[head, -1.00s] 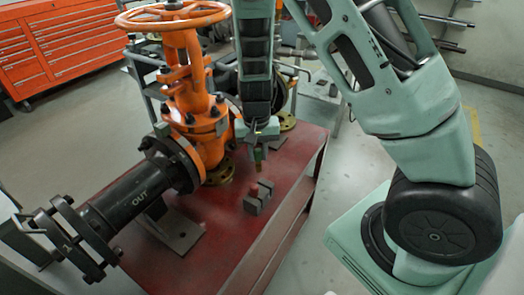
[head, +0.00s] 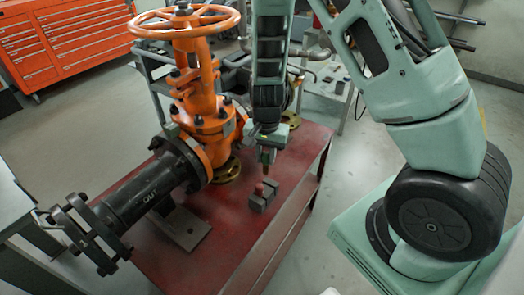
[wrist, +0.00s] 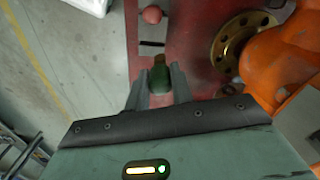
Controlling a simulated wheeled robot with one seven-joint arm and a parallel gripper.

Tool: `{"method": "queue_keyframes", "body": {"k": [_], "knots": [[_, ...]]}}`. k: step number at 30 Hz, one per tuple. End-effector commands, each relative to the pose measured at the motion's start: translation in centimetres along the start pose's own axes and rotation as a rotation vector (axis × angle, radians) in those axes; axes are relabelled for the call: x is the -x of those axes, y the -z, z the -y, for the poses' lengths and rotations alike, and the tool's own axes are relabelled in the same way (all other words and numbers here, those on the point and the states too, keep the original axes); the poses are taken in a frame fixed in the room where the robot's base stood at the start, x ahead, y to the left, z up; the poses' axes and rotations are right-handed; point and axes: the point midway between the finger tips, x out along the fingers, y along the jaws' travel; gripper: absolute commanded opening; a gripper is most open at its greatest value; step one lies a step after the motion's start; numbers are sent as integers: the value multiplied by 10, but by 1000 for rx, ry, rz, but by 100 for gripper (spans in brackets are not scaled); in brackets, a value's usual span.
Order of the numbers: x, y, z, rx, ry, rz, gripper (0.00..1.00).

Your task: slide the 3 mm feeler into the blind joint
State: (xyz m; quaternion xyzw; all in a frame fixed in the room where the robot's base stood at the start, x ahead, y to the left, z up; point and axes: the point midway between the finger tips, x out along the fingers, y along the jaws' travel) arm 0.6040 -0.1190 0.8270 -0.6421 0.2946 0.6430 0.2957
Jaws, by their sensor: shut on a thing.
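My gripper (head: 267,152) is shut on a small feeler with a green grip (wrist: 159,79) and a brownish upper part (wrist: 160,59). In the head view it hangs below the fingers, above the red bench. The thickness mark is not readable, so I cannot tell if it is the 3 mm one. A grey block (head: 260,200) with a red ball-topped piece (head: 266,189) stands on the bench just below the gripper. The flanged joint (head: 85,235) at the end of the black OUT pipe, likely the blind joint, is at the left, well apart from my gripper.
The orange gate valve (head: 203,125) with its handwheel (head: 184,20) stands left of my gripper, close to it. A brass flange (wrist: 238,38) shows beside it in the wrist view. The red bench (head: 225,240) is clear at its front.

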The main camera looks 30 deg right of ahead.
Motion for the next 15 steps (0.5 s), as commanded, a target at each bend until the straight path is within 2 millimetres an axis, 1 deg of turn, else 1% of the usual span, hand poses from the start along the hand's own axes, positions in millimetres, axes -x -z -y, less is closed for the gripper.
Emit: {"method": "queue_keyframes", "body": {"k": [1, 2, 4, 5, 9, 12, 15], "knots": [[3, -3, -3, -75, 0, 0, 1], [2, -5, -6, -123, -1, 1, 1], [-11, -8, -10, -226, -3, 0, 1], [-21, -9, -11, -261, -3, 0, 1], [-41, -10, -12, -301, -3, -1, 1], [-50, -10, -13, -314, -3, -2, 1], [-55, -10, -13, -320, -2, -2, 1]]}}
